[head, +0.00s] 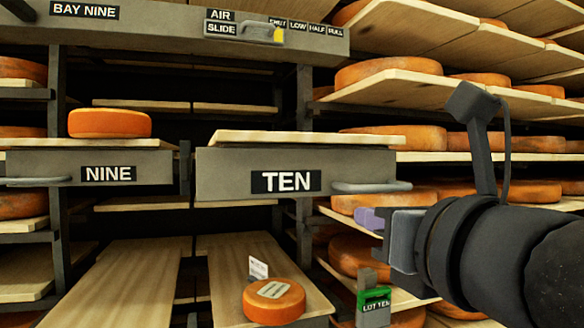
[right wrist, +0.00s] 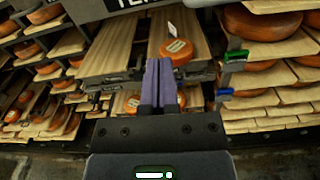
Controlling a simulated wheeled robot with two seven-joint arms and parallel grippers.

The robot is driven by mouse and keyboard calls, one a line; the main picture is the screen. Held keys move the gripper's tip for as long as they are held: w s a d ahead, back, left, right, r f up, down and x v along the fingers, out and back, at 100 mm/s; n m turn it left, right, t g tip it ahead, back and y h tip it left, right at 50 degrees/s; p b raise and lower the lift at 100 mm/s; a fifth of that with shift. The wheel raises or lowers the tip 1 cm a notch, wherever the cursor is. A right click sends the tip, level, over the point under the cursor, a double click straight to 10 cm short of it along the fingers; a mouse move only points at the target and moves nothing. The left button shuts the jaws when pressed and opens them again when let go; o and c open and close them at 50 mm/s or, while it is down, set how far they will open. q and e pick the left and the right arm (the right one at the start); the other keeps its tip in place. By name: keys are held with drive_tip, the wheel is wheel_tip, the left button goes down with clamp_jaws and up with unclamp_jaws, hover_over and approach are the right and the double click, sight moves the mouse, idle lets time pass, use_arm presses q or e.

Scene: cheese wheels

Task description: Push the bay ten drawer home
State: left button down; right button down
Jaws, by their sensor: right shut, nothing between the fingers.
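The bay ten drawer (head: 228,174) has a grey front with a TEN label and a metal bar handle (head: 371,187) at its right end. Its front stands out nearer to me than the shelf posts, with a wooden board on top. In the right wrist view only the lower edge of its front (right wrist: 125,3) shows. My right gripper (head: 368,219) is shut and empty, just below and in front of the handle, apart from it as far as I can tell. Its purple fingers (right wrist: 158,82) are together in the right wrist view. My left gripper is not in view.
The bay nine drawer (head: 150,163) is to the left, with a cheese wheel (head: 109,124) above it. A labelled cheese wheel (head: 273,301) lies on a board below bay ten. A green LOT TEN tag (head: 375,299) hangs at right. Cheese shelves fill the right side.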

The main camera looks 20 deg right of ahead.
drive_tip(key=p, duration=1.2)
approach(315, 195)
drive_tip(key=shift+n, duration=0.3)
drive_tip(key=w, duration=0.7)
drive_tip(key=shift+w+a+f+p, duration=0.1)
drive_tip(key=shift+w+a+p, duration=0.1)
drive_tip(key=shift+a+p, duration=0.15)
drive_tip(key=shift+w, duration=0.1)
